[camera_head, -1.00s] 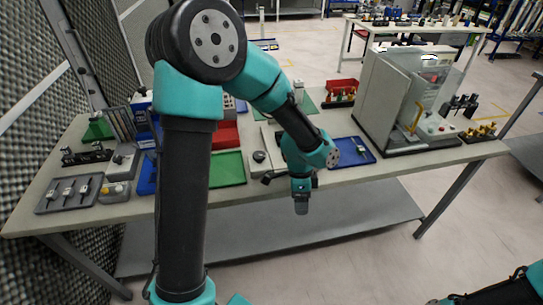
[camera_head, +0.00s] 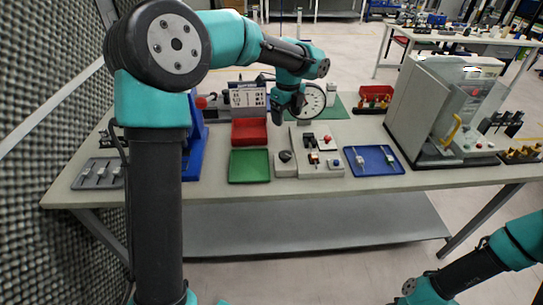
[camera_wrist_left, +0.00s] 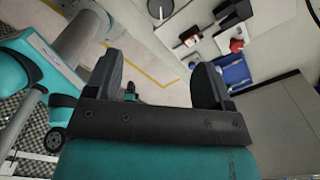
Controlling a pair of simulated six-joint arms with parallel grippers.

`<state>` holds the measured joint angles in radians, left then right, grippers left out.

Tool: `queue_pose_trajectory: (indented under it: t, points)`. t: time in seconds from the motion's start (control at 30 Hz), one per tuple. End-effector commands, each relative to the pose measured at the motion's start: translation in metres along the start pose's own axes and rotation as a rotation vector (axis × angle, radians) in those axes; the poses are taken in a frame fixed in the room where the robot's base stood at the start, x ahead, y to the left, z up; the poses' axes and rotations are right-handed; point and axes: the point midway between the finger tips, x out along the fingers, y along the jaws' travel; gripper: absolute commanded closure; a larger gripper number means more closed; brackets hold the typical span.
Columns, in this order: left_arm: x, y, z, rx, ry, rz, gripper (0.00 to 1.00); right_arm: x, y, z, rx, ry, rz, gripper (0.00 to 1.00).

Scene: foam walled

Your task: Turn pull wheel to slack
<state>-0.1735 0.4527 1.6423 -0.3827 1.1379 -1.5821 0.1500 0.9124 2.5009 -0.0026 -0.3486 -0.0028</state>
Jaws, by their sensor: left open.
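No part is plainly readable as the pull wheel. Candidates in the head view are a round white-faced dial (camera_head: 310,101) with a dark rim and a dark round knob (camera_head: 285,156) on a small grey block. My left gripper (camera_head: 280,116) is beside the dial's left edge, above the bench, and partly overlaps it in the picture; contact cannot be told. In the left wrist view its two fingers (camera_wrist_left: 157,80) are wide apart with nothing between them. My right arm shows at the lower right; its gripper is out of view.
On the bench lie a green tray (camera_head: 249,167), a red bin (camera_head: 249,132), a blue tray (camera_head: 374,160) and a grey panel (camera_head: 317,163) with small switches. A large grey machine (camera_head: 411,100) stands at the right. Foam wall (camera_head: 60,80) borders the left.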

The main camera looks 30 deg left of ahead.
Motion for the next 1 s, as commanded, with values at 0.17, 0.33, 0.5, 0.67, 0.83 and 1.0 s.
queue_pose_trajectory:
  t: [0.17,0.33,0.5,0.67,0.83,1.0]
  points:
    - [0.001,0.000,0.000,-0.001,0.001,0.001,0.25,0.000,0.000,0.000,0.001,0.000,0.000,0.57]
    - [0.005,0.001,-0.001,-0.002,0.001,0.001,0.25,0.000,0.000,0.000,0.000,0.000,0.000,0.57]
    - [0.020,0.001,-0.001,-0.003,0.002,0.003,0.25,0.000,0.000,0.000,0.000,0.000,0.000,0.57]
    - [0.045,0.001,0.000,-0.004,0.001,0.005,0.25,0.000,0.000,0.000,0.000,0.000,0.000,0.57]
    - [0.074,0.001,-0.001,-0.003,0.002,0.005,0.25,0.000,0.000,0.000,0.000,0.000,0.000,0.57]
    - [0.103,0.001,-0.001,-0.004,0.002,0.005,0.25,0.000,0.000,0.000,0.000,0.000,0.000,0.57]
